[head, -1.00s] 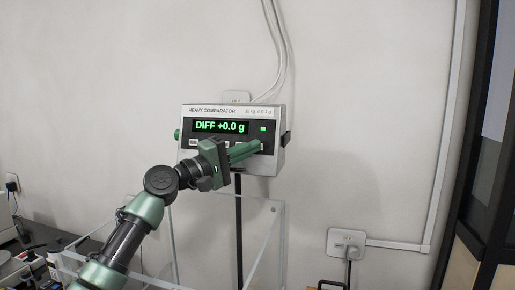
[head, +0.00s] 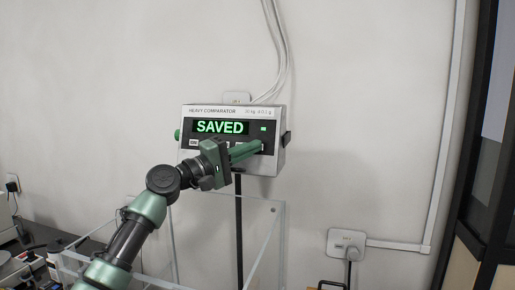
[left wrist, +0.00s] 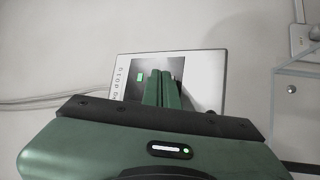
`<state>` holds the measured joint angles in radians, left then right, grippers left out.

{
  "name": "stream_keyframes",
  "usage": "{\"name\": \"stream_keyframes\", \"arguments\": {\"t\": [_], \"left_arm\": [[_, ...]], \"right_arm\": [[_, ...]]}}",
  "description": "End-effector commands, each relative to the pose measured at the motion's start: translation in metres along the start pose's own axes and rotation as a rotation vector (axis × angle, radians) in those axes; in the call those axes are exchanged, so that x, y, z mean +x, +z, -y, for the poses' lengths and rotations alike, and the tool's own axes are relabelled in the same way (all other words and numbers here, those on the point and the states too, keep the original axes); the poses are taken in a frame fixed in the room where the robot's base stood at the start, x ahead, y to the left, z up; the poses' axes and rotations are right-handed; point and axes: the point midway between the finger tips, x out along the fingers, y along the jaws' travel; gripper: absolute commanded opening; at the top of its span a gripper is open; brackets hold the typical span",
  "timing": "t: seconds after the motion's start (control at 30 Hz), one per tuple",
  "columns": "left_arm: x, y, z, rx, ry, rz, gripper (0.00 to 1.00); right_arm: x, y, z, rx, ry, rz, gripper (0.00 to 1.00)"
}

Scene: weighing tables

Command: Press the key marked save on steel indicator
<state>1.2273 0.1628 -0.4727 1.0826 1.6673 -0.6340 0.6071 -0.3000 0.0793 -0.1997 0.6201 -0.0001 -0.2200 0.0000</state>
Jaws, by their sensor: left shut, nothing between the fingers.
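The steel indicator (head: 222,111) is a box labelled HEAVY COMPARATOR on a dark pole in front of the wall. Its green display (head: 220,127) reads SAVED. My left gripper (head: 259,146) is shut and empty, with its fingertips at the right end of the key row. The fingers hide the key under them and part of the row, so I cannot read that key's mark. In the left wrist view, the shut fingers (left wrist: 161,90) reach onto the indicator's face (left wrist: 125,66). My right gripper is not in view.
A clear-walled enclosure (head: 284,225) stands below the indicator. White cables (head: 279,60) rise from behind it. A wall socket (head: 347,243) is at the lower right. A dark bench (head: 85,246) with items is at the lower left.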

Motion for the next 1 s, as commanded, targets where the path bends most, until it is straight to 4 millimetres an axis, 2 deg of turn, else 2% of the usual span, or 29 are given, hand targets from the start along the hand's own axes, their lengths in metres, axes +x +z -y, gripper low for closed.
{"name": "stream_keyframes", "arguments": {"t": [1.0], "left_arm": [[-0.014,0.01,-0.011,0.002,0.0,-0.001,0.0]], "right_arm": [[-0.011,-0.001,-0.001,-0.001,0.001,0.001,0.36]]}}
